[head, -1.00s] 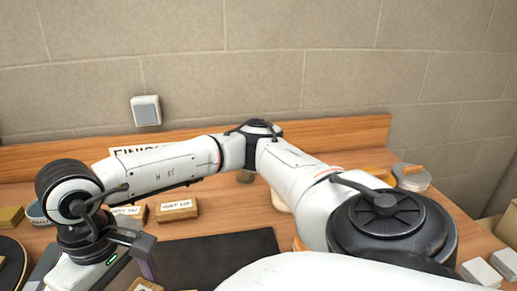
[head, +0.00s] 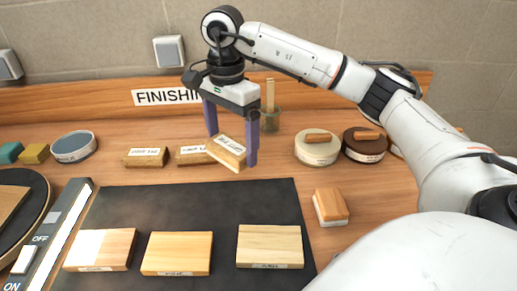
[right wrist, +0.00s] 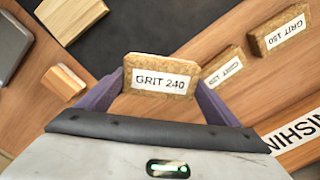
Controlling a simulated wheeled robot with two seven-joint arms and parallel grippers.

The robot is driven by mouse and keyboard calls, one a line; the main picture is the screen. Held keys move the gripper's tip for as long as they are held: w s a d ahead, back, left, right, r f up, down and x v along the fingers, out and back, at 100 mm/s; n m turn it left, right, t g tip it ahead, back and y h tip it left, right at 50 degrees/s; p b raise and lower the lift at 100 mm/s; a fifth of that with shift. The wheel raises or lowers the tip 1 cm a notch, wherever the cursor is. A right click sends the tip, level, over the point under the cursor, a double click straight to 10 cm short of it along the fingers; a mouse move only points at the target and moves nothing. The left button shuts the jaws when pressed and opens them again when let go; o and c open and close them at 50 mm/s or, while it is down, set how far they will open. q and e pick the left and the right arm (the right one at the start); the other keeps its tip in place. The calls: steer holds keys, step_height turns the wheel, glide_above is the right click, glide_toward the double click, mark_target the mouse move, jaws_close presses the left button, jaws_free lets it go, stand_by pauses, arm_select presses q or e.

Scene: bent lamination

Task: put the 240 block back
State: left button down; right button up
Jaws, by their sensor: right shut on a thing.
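The 240 block (head: 226,152) is a small cork-brown block with a white label. In the right wrist view (right wrist: 160,76) its label reads GRIT 240. My right gripper (head: 231,145) is shut on it, with one purple finger at each end. The block looks tilted in the head view and seems held just above the table behind the dark mat. Two similar labelled blocks, one at the left (head: 145,157) and one in the middle (head: 192,155), lie in a row to its left. My left gripper is out of view.
The dark mat (head: 205,208) holds three wooden pieces along its front. A wood-topped sanding block (head: 331,205) stands right of the mat. Two round tins, one cream (head: 317,150) and one dark (head: 364,147), stand at the right. A glass jar (head: 268,120) stands behind the gripper.

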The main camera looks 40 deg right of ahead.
steer(key=w+d+r+m+b, duration=0.1)
steer(key=w+d+m+b, duration=0.1)
steer(key=d+m, duration=0.95)
steer(key=shift+m, duration=0.85)
steer(key=f, duration=0.6)
steer(key=a+f, duration=0.1)
steer(key=f, duration=0.1)
steer(key=shift+f, duration=0.4)
steer(key=shift+a+f, duration=0.1)
steer(key=o, duration=0.6)
steer(key=shift+f, duration=0.1)
steer(key=o, duration=0.3)
